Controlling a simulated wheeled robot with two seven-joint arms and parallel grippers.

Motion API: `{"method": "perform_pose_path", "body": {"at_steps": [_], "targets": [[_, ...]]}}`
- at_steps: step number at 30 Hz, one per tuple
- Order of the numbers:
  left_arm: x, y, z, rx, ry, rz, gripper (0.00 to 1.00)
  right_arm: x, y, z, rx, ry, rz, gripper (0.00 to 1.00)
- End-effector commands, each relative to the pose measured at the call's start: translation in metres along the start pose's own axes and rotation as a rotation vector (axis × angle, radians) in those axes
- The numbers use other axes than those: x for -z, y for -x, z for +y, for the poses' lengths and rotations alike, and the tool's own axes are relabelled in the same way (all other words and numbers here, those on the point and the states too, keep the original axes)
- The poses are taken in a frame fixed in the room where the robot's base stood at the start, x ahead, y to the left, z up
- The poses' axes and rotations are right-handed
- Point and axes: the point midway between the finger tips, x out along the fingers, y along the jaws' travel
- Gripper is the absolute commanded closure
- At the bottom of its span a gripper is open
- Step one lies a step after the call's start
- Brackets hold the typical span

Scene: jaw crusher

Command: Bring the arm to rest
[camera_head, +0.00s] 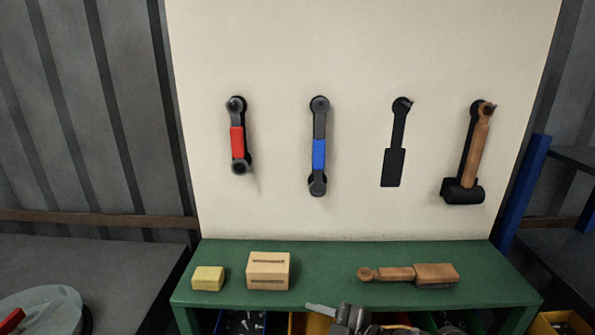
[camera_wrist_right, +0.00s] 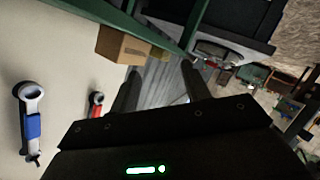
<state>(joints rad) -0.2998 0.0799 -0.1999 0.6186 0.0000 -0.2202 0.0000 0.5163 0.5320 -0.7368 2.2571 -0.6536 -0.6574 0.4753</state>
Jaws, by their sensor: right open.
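My right gripper (camera_wrist_right: 160,68) shows in the right wrist view. Its two dark fingers stand apart with nothing between them. In that view the pale board lies to its left, with the blue-banded wrench (camera_wrist_right: 32,125) nearest and the red-banded wrench (camera_wrist_right: 95,104) farther off. Neither is touched by the fingers. My left gripper is not in view.
On the white board hang a red-banded wrench (camera_head: 238,142), a blue-banded wrench (camera_head: 319,153) and a hammer (camera_head: 481,145); a flat black outline (camera_head: 395,165) has nothing over it. The green bench (camera_head: 330,260) holds a yellow block (camera_head: 208,278), a slotted box (camera_head: 268,271) and a wooden brush (camera_head: 432,273).

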Motion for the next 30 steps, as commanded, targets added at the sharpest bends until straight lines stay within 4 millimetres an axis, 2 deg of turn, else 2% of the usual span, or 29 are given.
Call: {"method": "perform_pose_path", "body": {"at_steps": [2, 5, 8, 12, 15, 21, 26, 30], "targets": [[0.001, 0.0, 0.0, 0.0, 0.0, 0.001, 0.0, -0.014, 0.005, -0.008, -0.095, -0.127, -0.051, 0.53], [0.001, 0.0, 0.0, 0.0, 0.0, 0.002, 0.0, -0.046, 0.021, -0.017, -0.21, -0.294, -0.169, 0.53], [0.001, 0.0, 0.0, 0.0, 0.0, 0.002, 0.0, -0.089, 0.049, -0.037, -0.294, -0.47, -0.333, 0.53], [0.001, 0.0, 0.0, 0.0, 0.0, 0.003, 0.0, -0.146, 0.099, -0.086, -0.351, -0.703, -0.588, 0.53], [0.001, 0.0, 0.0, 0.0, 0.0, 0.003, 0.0, -0.173, 0.133, -0.121, -0.356, -0.826, -0.737, 0.53], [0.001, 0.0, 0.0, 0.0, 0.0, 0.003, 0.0, -0.199, 0.188, -0.182, -0.335, -1.003, -0.958, 0.53], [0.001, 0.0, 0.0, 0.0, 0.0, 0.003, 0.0, -0.206, 0.227, -0.226, -0.306, -1.121, -1.103, 0.53], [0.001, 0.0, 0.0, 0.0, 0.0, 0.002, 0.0, -0.243, 0.205, -0.24, -0.293, -1.119, -1.115, 0.53]]}}
